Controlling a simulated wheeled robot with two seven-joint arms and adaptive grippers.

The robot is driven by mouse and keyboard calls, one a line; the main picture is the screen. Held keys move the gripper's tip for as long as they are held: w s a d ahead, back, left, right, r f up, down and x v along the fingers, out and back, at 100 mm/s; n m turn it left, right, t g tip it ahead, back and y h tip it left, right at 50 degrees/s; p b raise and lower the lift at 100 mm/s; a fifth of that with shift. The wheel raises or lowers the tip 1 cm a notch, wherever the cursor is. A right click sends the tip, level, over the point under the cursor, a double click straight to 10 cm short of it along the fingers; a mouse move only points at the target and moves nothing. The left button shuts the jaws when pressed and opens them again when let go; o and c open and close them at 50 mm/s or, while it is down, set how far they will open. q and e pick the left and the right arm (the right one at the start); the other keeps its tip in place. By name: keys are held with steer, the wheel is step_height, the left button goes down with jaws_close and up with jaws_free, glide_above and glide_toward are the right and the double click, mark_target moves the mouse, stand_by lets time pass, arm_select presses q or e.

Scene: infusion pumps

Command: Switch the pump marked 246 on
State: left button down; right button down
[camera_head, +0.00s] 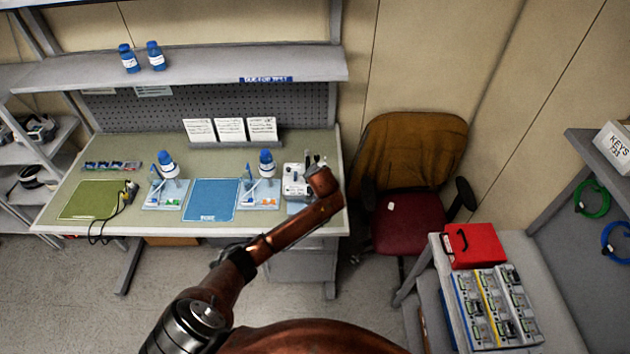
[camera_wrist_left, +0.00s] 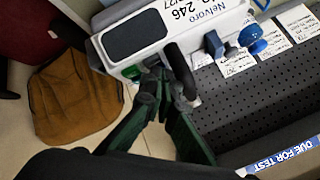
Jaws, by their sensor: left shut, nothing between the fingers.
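The pump marked 246 (camera_wrist_left: 172,25) is a white box with a dark screen, and it appears rotated in the left wrist view. In the head view a white pump (camera_head: 294,184) stands at the right end of the bench, partly behind my left arm. My left gripper (camera_head: 315,160) is at that pump's right side. In the wrist view my dark green fingers (camera_wrist_left: 166,90) are shut and empty, right beside the pump's edge. A dark curved part stands by the fingertips. My right gripper is not in view.
The bench holds a blue mat (camera_head: 212,200), a green mat (camera_head: 92,200), blue-capped bottles (camera_head: 167,165) and upright cards (camera_head: 231,130). A chair (camera_head: 415,180) stands right of the bench. A side table carries a red box (camera_head: 473,246) and several grey devices (camera_head: 497,308).

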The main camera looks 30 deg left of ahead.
arm_select(q)
steer(key=shift+f, duration=0.45)
stand_by(0.6)
steer(key=shift+r+p, duration=0.6)
steer(key=shift+r, duration=0.35)
steer(key=shift+r, duration=2.5)
